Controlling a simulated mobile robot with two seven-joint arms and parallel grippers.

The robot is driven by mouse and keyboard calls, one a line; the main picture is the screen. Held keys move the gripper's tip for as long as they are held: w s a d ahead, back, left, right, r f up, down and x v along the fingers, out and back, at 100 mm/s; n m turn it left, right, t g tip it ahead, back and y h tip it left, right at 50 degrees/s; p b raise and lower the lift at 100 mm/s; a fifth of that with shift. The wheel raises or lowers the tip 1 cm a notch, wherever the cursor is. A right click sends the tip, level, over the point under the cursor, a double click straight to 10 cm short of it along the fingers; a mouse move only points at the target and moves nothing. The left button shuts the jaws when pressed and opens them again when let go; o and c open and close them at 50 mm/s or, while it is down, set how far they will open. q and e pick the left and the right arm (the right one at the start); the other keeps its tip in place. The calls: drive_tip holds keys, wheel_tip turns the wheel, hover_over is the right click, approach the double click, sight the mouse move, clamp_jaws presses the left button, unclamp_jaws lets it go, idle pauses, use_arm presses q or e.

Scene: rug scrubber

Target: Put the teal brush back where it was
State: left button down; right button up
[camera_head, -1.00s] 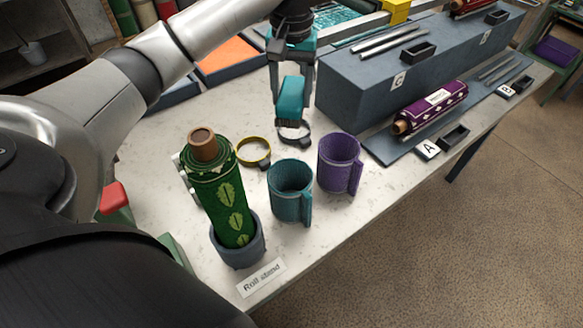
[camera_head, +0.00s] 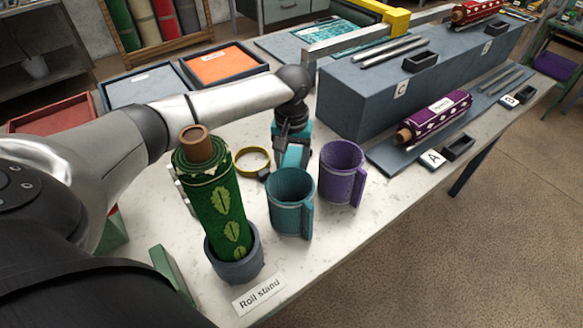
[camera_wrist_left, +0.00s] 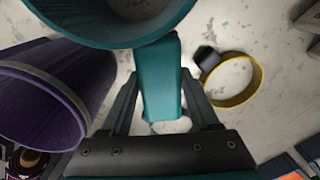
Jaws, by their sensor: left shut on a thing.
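The teal brush (camera_wrist_left: 162,85) is between the fingers of my left gripper (camera_wrist_left: 165,95) in the left wrist view. In the head view, the gripper (camera_head: 291,150) points down just behind the teal mug (camera_head: 290,200), which hides the lower end of the brush (camera_head: 293,156). In the wrist view the brush's far end reaches the rim of the teal mug (camera_wrist_left: 120,42); I cannot tell whether they touch. A yellow ring (camera_head: 253,151) with a dark piece beside it lies left of the brush, also seen in the wrist view (camera_wrist_left: 258,78). My right gripper is not in view.
A purple mug (camera_head: 342,172) stands right of the teal mug. A green patterned roll (camera_head: 215,205) stands in a grey roll stand (camera_head: 235,262) at the front left. A grey raised block (camera_head: 345,105) and a purple roll (camera_head: 437,115) lie to the right.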

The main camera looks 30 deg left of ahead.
use_arm(q)
drive_tip(key=shift+f, duration=0.65)
drive_tip(key=shift+c, duration=2.1)
unclamp_jaws()
drive_tip(key=shift+f, duration=0.1)
